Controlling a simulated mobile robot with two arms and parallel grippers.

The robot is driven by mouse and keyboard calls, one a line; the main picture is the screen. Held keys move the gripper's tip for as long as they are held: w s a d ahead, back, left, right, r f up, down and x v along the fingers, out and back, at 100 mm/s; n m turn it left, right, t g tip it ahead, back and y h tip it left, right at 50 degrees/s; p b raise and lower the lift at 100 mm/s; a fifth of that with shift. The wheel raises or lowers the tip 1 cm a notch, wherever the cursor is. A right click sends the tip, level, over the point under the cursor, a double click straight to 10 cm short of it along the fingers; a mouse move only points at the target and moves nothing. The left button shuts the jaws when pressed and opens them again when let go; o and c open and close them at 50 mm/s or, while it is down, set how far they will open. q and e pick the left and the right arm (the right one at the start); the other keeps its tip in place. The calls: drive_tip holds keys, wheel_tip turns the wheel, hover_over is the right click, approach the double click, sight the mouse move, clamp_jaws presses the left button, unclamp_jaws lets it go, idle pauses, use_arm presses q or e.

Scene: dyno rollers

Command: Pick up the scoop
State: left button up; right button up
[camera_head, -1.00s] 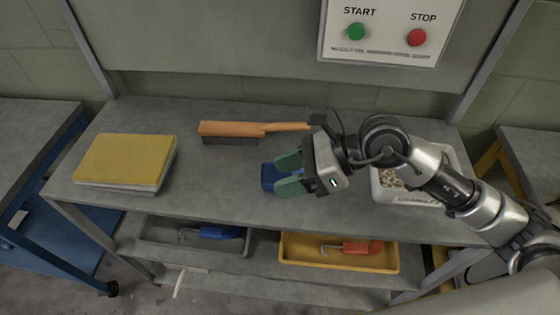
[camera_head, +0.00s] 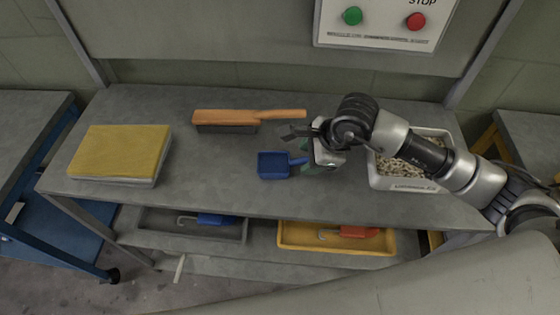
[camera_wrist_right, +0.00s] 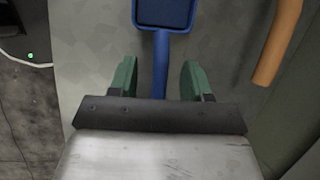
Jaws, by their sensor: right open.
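The blue scoop (camera_head: 274,165) lies on the grey bench top, its pan to the left and its handle pointing right, toward my right gripper (camera_head: 308,158). In the right wrist view the scoop's handle (camera_wrist_right: 160,65) runs between the two green fingers of my right gripper (camera_wrist_right: 160,80). The fingers stand apart, one on each side of the handle, with a gap on both sides. The handle's near end is hidden behind the gripper body. My left gripper is not in view.
An orange-handled brush (camera_head: 235,117) lies behind the scoop. A white bin (camera_head: 415,183) of pale pieces stands right, beneath my arm. A yellow-topped stack (camera_head: 120,150) lies left. Grey (camera_head: 160,232) and yellow (camera_head: 300,240) trays sit on the lower shelf. A START/STOP panel (camera_head: 385,25) is behind.

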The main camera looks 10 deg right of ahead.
drive_tip(key=shift+x, duration=1.45)
clamp_jaws()
drive_tip(key=shift+r, duration=0.1)
drive_tip(key=shift+w+r, duration=0.1)
drive_tip(key=shift+r, duration=0.45)
wheel_tip(320, 180, up, 3)
drive_tip(key=shift+f+b, duration=0.2)
drive_tip(key=shift+b, duration=0.2)
drive_tip(key=s+d+r+b, duration=0.2)
drive_tip(key=s+d+r, duration=0.5)
drive_tip(key=s, duration=0.2)
drive_tip(key=shift+s+d+r, duration=0.1)
drive_tip(key=shift+s, duration=0.05)
